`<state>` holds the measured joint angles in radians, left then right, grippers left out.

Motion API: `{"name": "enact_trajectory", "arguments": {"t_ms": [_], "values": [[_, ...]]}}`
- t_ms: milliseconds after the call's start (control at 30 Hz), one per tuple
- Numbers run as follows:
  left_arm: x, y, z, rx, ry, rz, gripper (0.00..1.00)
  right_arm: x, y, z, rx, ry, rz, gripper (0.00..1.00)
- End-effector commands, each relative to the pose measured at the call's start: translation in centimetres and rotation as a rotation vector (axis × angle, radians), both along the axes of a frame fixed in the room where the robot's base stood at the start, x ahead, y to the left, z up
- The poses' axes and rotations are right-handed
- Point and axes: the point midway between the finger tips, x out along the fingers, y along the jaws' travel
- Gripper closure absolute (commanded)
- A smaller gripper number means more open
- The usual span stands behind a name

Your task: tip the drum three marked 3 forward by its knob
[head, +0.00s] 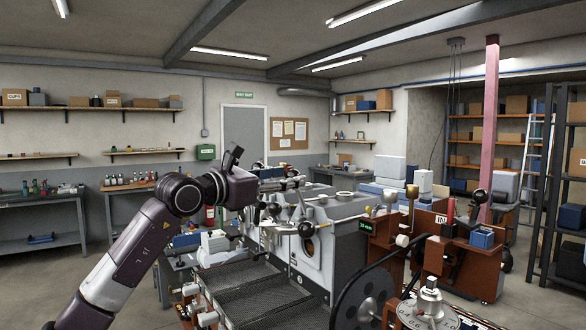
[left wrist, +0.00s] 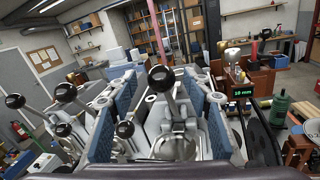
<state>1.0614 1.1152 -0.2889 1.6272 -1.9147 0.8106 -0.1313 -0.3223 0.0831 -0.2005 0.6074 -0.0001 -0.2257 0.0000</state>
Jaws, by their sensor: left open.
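The sample roaster (head: 345,207) is a grey machine with a row of drums and black ball knobs on levers. Another black knob (left wrist: 125,129) is lower, close to the left finger. I cannot read a 3 on any drum, so which knob belongs to drum three is unclear. My right gripper is not in view.
More lever knobs (left wrist: 66,92) crowd the left of the wrist view. A black flywheel (head: 365,300) stands at the roaster's front right. A brown unit with an IN sign (head: 441,219) is further right. Perforated trays (head: 262,297) lie in front of the drums.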

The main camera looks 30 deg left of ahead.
Motion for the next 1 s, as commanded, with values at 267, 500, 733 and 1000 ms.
{"name": "enact_trajectory", "arguments": {"t_ms": [267,500,733,1000], "values": [[2.2,-0.5,0.1,-0.001,-0.001,-0.001,0.55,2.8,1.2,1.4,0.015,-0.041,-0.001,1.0],[2.3,-0.5,-0.1,-0.001,-0.001,-0.001,0.56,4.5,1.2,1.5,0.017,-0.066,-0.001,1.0],[2.3,-0.5,-0.1,-0.001,0.0,-0.002,0.81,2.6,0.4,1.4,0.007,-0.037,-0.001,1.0],[2.2,-0.5,-0.1,-0.001,0.0,-0.002,1.0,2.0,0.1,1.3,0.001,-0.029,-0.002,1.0]]}}
